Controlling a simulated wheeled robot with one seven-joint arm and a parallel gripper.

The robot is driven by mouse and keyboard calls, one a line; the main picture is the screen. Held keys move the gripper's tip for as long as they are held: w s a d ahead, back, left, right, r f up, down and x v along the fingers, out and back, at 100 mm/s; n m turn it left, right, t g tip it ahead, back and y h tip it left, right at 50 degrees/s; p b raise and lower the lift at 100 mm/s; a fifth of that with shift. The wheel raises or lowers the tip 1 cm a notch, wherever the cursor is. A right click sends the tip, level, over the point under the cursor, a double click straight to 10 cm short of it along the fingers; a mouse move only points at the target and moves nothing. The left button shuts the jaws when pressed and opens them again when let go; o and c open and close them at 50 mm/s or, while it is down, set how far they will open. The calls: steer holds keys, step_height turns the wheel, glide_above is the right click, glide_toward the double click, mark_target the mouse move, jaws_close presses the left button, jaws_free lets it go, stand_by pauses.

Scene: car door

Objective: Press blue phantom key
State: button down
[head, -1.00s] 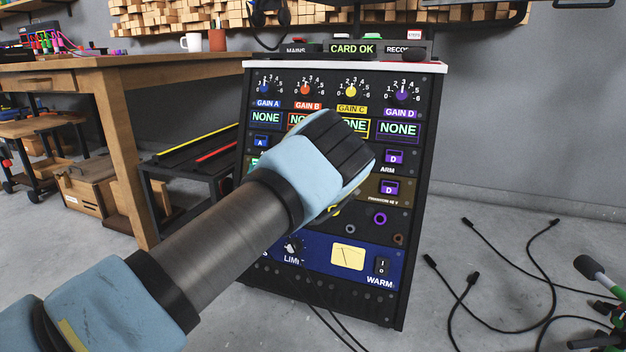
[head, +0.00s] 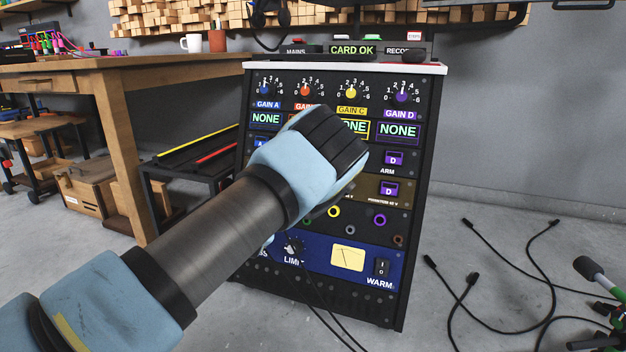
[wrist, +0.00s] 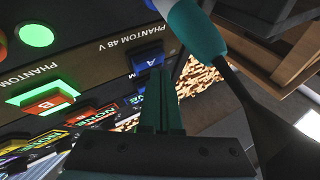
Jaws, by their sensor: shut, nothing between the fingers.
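The blue phantom key (wrist: 147,60), marked A, sits on the dark panel beside the label PHANTOM 48 V in the wrist view. My gripper (wrist: 158,74) is shut and empty. Its dark green fingertips are right at the key's edge and partly overlap it in the picture; whether they touch it I cannot tell. In the head view my wrist (head: 315,155) stands in front of the rack (head: 412,170) and hides the blue phantom key and my fingertips.
A red phantom key B (wrist: 48,103) with a green surround is beside the blue one. A round green light (wrist: 37,35) is near it. The purple phantom key D (head: 389,189) is at the right. A workbench (head: 130,75) stands left; cables (head: 480,292) lie on the floor.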

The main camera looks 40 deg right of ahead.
steer(key=shift+a, duration=0.1)
steer(key=shift+s+a+r+p, duration=0.35)
steer(key=shift+s+a+p, duration=0.15)
steer(key=shift+a, duration=0.3)
steer(key=shift+s+a+r+p, duration=0.3)
steer(key=shift+s+a+p, duration=0.2)
steer(key=shift+a, duration=0.3)
steer(key=shift+s+a+r+p, duration=0.4)
steer(key=shift+a+p, duration=0.2)
steer(key=shift+a, duration=0.2)
